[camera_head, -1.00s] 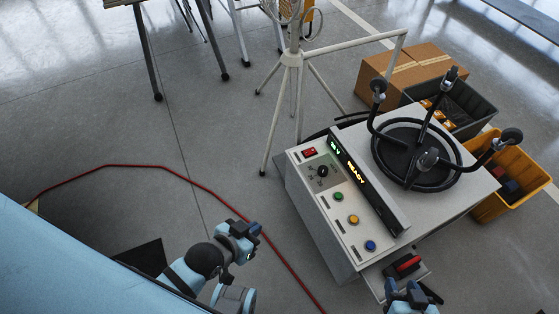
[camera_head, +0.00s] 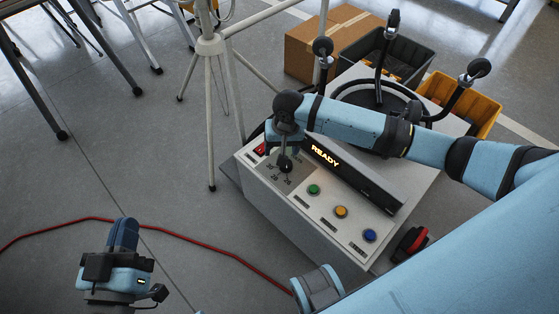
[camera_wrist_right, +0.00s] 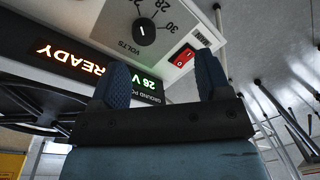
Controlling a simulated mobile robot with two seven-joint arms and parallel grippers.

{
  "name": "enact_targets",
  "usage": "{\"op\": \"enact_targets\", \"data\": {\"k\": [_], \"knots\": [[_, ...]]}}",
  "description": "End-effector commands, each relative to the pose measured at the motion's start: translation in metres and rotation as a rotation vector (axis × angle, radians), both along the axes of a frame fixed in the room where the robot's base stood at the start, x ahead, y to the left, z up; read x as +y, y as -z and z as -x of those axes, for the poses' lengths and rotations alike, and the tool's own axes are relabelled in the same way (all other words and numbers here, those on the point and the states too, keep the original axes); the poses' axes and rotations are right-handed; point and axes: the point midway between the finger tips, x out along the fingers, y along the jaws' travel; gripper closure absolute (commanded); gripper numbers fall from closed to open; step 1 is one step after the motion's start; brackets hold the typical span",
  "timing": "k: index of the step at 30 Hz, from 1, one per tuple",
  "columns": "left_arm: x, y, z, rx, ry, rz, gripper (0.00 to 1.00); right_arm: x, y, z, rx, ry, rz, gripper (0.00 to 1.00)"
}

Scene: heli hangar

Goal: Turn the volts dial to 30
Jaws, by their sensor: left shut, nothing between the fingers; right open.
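The volts dial (camera_head: 285,165) is a black round knob on the pale panel of a ground power unit. The right wrist view shows the dial (camera_wrist_right: 144,31) with a white mark, and the numbers 28 and 30 beside it. My right gripper (camera_head: 284,140) hangs over the dial end of the panel. In the right wrist view its fingers (camera_wrist_right: 160,70) are open and empty, with the dial beyond them, apart from both. My left gripper (camera_head: 123,236) is shut and empty over the floor at lower left.
A red switch (camera_wrist_right: 187,58) sits beside the dial. Green (camera_head: 313,189), yellow (camera_head: 341,211) and blue (camera_head: 370,235) buttons line the panel. An orange READY display (camera_head: 325,155) is on the raised bar. A pale stand (camera_head: 211,45) is behind; a red cable (camera_head: 190,234) crosses the floor.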

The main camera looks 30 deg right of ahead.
Motion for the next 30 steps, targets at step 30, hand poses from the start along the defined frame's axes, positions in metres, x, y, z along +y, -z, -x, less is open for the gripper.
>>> {"op": "enact_targets", "data": {"k": [30], "knots": [[-0.013, 0.044, 0.002, 0.066, 0.089, -0.005, 1.0, -0.031, 0.124, -0.014, 0.069, 0.104, 0.083, 0.29]]}}
